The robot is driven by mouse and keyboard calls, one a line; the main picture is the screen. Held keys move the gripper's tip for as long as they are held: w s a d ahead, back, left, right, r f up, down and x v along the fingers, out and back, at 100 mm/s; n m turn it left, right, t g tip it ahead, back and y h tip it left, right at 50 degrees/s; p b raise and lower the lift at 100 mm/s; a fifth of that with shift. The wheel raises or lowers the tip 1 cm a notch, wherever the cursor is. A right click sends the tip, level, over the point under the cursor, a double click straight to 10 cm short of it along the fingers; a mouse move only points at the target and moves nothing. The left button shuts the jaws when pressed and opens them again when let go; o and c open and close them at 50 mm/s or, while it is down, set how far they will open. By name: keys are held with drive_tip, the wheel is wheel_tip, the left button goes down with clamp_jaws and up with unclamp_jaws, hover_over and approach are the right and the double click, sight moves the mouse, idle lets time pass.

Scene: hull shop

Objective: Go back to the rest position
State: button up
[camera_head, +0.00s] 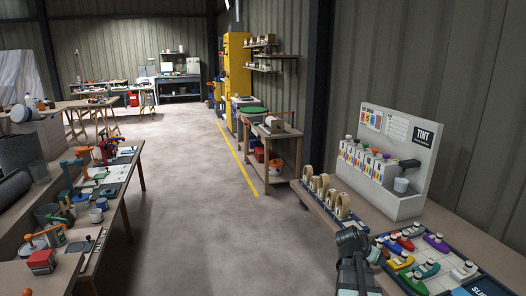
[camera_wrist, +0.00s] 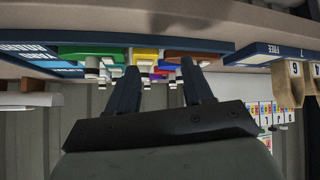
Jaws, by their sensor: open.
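My gripper (camera_wrist: 158,82) is open, its two dark fingers apart with nothing between them in the wrist view, which is upside down. Beyond the fingertips lie coloured model boats, among them a green boat (camera_wrist: 90,52) and a brown boat (camera_wrist: 205,44); a gap to them cannot be judged. In the head view my dark arm (camera_head: 355,262) shows at the bottom, by the front of the right-hand bench; the fingertips are not clear there.
Coloured boats, including a purple boat (camera_head: 436,242), sit on a blue-edged board (camera_head: 408,283). Tape rolls (camera_head: 322,187) stand behind it, beside the TINT station (camera_head: 405,205). A cluttered workbench (camera_head: 118,190) is at left. The floor (camera_head: 205,200) between is clear.

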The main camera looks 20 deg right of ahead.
drive_tip(key=w+a+f+n+t+y, duration=0.25)
drive_tip(key=w+a+f, duration=0.35)
drive_tip(key=a+f, duration=0.55)
drive_tip(key=s+a+f+n+g+y, duration=0.1)
drive_tip(key=s+a+f+n, duration=0.15)
drive_tip(key=a+f, duration=0.35)
drive_tip(key=s+a+f+n+g+y, duration=0.1)
drive_tip(key=s+a+f+g+y, duration=0.15)
drive_tip(key=f, duration=0.55)
drive_tip(key=s+a+f+n+g+y, duration=0.1)
drive_tip(key=s+a+f+n+g, duration=0.1)
drive_tip(key=s+a+f, duration=0.4)
drive_tip(key=s+a+f+n+g+y, duration=0.1)
drive_tip(key=s+a+f+n+g, duration=0.2)
drive_tip(key=s+a+f, duration=0.4)
drive_tip(key=s+a+f+n+g+y, duration=0.1)
drive_tip(key=s+a+f, duration=0.6)
drive_tip(key=s, duration=1.3)
drive_tip(key=shift+n+g, duration=0.8)
drive_tip(key=shift+g, duration=0.1)
